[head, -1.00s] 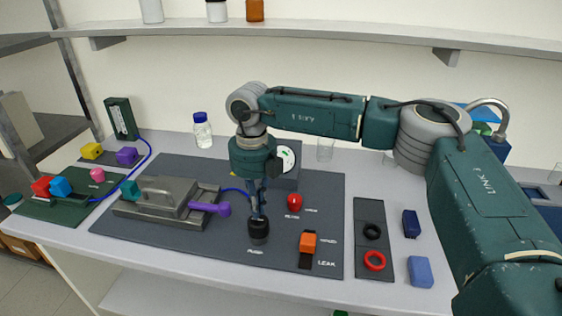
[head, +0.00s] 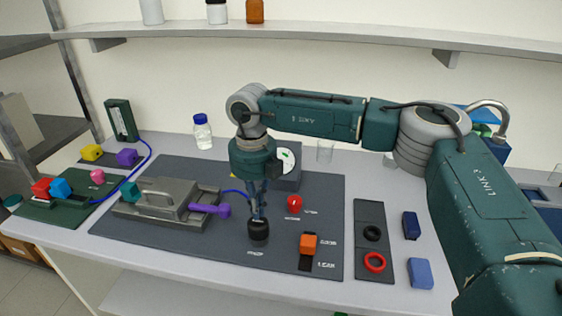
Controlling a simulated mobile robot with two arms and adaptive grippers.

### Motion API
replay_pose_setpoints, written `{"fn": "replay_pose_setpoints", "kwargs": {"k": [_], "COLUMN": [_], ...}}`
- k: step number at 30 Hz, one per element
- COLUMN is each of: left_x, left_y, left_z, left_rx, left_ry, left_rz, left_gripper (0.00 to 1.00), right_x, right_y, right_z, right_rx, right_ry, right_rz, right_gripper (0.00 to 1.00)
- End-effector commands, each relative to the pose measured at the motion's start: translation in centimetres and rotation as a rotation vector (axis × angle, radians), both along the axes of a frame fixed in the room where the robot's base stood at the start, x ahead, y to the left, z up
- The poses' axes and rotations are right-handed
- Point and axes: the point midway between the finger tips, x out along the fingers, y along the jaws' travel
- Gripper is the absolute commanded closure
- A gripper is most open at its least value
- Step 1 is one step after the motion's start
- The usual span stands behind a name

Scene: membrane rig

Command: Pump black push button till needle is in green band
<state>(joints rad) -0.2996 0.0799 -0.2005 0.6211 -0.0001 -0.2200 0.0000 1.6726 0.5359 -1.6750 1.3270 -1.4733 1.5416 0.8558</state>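The black push button (head: 258,230) stands near the front of the dark grey mat. My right gripper (head: 258,214) points straight down right over the button, its fingertips at or just above the button's top. Whether they touch it, and whether the fingers are shut, is too small to tell. The round white gauge (head: 285,161) sits on a grey box behind my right wrist, which hides part of it. A little green shows on its dial; the needle cannot be read clearly. My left gripper is not in view.
On the mat (head: 225,255) are a grey clamp-like rig (head: 165,200) with a purple lever (head: 210,209), a red knob (head: 294,203) and an orange block (head: 308,244). A tray with black and red rings (head: 374,262) and blue blocks (head: 420,273) lie to the right.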

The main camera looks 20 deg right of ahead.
Motion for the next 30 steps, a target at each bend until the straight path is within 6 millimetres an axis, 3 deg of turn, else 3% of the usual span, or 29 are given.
{"fn": "replay_pose_setpoints", "kwargs": {"k": [8, 30], "left_x": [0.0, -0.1], "left_y": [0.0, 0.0], "left_z": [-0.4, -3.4], "left_rx": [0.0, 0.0], "left_ry": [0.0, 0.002], "left_rz": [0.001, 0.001], "left_gripper": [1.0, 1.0], "right_x": [0.0, 0.0], "right_y": [0.0, 0.0], "right_z": [-0.5, -4.8], "right_rx": [0.0, 0.0], "right_ry": [0.0, 0.001], "right_rz": [0.0, 0.0], "right_gripper": [1.0, 1.0]}}
